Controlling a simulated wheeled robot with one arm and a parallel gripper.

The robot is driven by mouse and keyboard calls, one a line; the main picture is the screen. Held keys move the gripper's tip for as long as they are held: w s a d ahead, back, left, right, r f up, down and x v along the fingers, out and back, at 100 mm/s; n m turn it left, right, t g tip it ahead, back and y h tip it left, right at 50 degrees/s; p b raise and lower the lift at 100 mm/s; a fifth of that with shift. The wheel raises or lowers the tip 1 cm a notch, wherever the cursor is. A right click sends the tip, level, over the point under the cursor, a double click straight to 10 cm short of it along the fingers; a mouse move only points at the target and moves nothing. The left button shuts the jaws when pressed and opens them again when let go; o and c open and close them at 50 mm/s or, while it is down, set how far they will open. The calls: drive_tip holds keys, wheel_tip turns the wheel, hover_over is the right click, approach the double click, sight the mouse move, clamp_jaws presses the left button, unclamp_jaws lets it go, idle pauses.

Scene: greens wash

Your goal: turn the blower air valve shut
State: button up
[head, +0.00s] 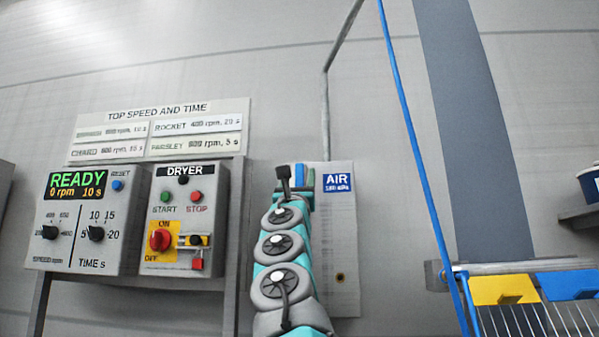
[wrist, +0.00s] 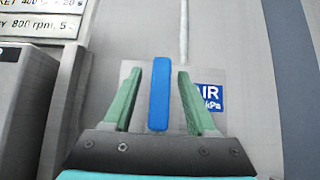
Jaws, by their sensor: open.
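The blue valve lever (wrist: 159,93) stands upright in the wrist view, in front of the plate with the AIR sign (wrist: 208,98). My gripper (wrist: 158,90) is open, with one green finger on each side of the lever and a visible gap on both sides. In the head view my gripper (head: 297,180) is at the AIR panel (head: 343,240), and my arm hides most of the valve. A bit of blue beside the fingers is too small to make out there. The valve body is hidden.
Left of my arm are the dryer box (head: 187,219) with its red and yellow switch and the speed display box (head: 88,222). A pipe (head: 325,115) runs up the wall. A blue hose (head: 418,165) hangs to the right, above a rack (head: 480,268) with yellow and blue tags.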

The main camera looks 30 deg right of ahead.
clamp_jaws()
idle(0.5)
idle(1.0)
